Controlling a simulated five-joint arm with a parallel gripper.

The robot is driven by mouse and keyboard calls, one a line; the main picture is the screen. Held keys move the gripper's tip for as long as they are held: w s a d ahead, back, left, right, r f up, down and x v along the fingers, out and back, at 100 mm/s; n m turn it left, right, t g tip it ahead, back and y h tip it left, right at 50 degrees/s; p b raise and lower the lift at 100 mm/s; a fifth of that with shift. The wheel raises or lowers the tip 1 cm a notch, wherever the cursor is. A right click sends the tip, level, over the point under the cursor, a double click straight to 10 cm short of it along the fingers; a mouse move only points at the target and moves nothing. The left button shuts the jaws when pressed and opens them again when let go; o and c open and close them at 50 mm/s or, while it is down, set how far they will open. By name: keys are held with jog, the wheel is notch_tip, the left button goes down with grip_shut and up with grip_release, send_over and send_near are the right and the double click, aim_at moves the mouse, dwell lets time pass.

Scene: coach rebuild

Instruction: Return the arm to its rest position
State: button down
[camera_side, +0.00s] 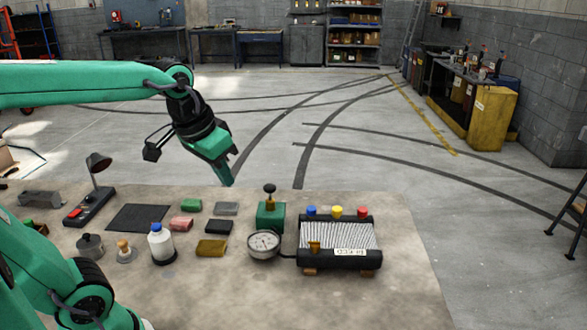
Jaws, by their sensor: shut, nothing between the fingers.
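My gripper (226,177) is at the end of my green arm, pointing down and to the right. It is shut and empty. In the picture its tip shows just above the far edge of the worktable (400,270), behind the small blocks, and it appears apart from everything on the table.
On the table are a finned black unit (338,236) with coloured caps, a gauge (264,243), a green block with a knob (270,214), a white bottle (160,242), several small blocks (212,248), a dark mat (139,217) and a lever switch (90,205). The table's right front is clear.

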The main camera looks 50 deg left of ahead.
jog(key=s+d+f+t, duration=0.1)
jog(key=s+d+f, duration=0.1)
jog(key=s, duration=0.4)
jog(key=shift+s+f+m, duration=0.35)
jog(key=shift+f+m, duration=0.05)
jog(key=shift+f, duration=0.4)
jog(key=shift+d, duration=0.1)
